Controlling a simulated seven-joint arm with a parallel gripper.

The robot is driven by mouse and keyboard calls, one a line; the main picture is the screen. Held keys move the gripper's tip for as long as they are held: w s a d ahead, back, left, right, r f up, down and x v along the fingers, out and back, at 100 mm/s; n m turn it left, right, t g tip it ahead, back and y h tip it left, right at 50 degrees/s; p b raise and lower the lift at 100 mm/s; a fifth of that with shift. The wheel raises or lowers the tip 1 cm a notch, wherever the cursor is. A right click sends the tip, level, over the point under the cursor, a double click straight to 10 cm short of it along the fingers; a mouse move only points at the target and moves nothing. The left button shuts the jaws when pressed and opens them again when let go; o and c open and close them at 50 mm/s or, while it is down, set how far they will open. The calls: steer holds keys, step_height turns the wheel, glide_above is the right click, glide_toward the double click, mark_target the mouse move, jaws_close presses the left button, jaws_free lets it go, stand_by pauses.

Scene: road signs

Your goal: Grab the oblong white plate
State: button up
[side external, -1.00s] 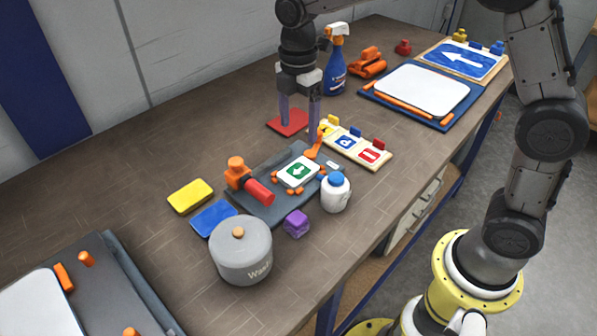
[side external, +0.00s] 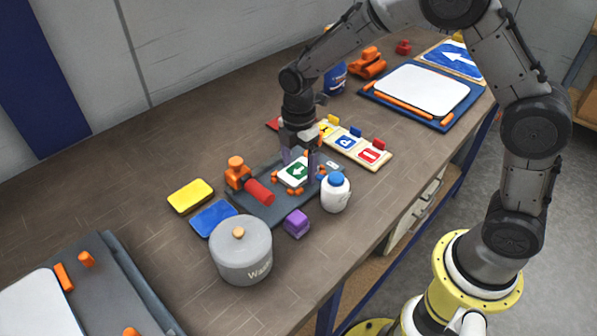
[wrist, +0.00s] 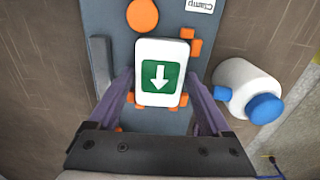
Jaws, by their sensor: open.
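A small oblong white plate with a green square and white arrow (side external: 291,176) lies on the grey-blue fixture board (side external: 268,209). The wrist view shows this plate (wrist: 144,52) with small orange blocks around its edges. My gripper (side external: 300,171) is low over the board. Its two purple fingers are open, one on each side of the plate in the wrist view (wrist: 163,97). I cannot tell whether either finger touches it. The gripper hides part of the plate in the side view.
A white bottle with a blue cap (side external: 334,196) stands close to the right. An orange and red clamp (side external: 257,190) lies on the board's left. A grey pot (side external: 241,255) and purple block (side external: 296,223) are nearer. A sign rack (side external: 352,147) stands behind. A larger white panel (side external: 422,88) lies farther back.

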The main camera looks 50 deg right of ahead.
steer(key=c, duration=1)
